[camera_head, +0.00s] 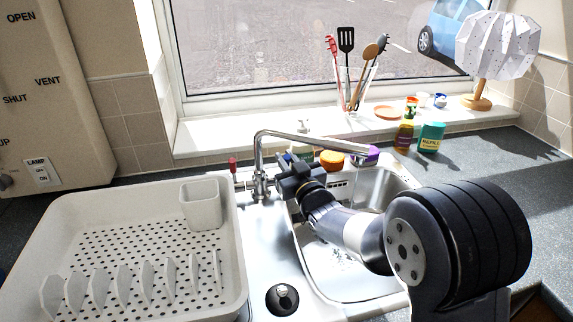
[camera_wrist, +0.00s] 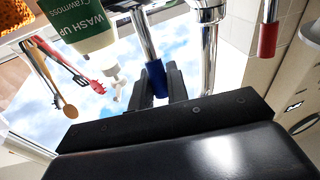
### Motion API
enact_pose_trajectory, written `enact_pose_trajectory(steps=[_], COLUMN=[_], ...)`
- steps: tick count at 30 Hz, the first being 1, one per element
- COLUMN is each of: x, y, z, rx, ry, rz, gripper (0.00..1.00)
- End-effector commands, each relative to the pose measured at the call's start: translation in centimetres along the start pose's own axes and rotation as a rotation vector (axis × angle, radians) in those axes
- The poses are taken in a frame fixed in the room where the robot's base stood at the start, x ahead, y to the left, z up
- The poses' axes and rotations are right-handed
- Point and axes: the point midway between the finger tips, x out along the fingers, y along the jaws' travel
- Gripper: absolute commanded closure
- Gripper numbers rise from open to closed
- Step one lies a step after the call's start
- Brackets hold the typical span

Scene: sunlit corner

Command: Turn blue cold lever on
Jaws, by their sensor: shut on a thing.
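The blue cold lever (camera_wrist: 157,78) shows in the wrist view, its blue end between the two fingers of my gripper (camera_wrist: 157,88). The gripper is shut on it. In the head view my gripper (camera_head: 283,176) is beside the chrome tap (camera_head: 259,170), on its right side, and it hides the blue lever there. The tap's chrome body also shows in the wrist view (camera_wrist: 208,60), right of the fingers. The red lever (camera_head: 233,164) is on the tap's other side, and it also shows in the wrist view (camera_wrist: 268,38).
A white dish rack (camera_head: 110,225) stands left of the sink (camera_head: 385,185). A wash-up bottle (camera_wrist: 85,25) is close to the fingers in the wrist view. Several small bottles, a utensil jar (camera_head: 350,95) and a lamp (camera_head: 495,45) stand towards the window.

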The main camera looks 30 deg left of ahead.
Motion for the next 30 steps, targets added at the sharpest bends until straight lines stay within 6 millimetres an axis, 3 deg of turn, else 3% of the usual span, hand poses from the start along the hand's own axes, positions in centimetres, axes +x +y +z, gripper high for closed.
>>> enact_pose_trajectory(steps=[4, 5, 12, 23, 30], x=[0.0, 0.0, 0.0, -0.7, -4.3], y=[0.0, 0.0, 0.0, 0.0, 0.0], z=[-0.1, -0.1, -0.1, 0.0, 0.1], rx=[0.000, 0.000, 0.000, 0.000, 0.000], ry=[0.000, 0.000, -0.001, -0.001, -0.001], rz=[0.000, 0.000, 0.000, 0.000, 0.000], gripper=[1.00, 0.83, 0.64, 0.64, 0.64])
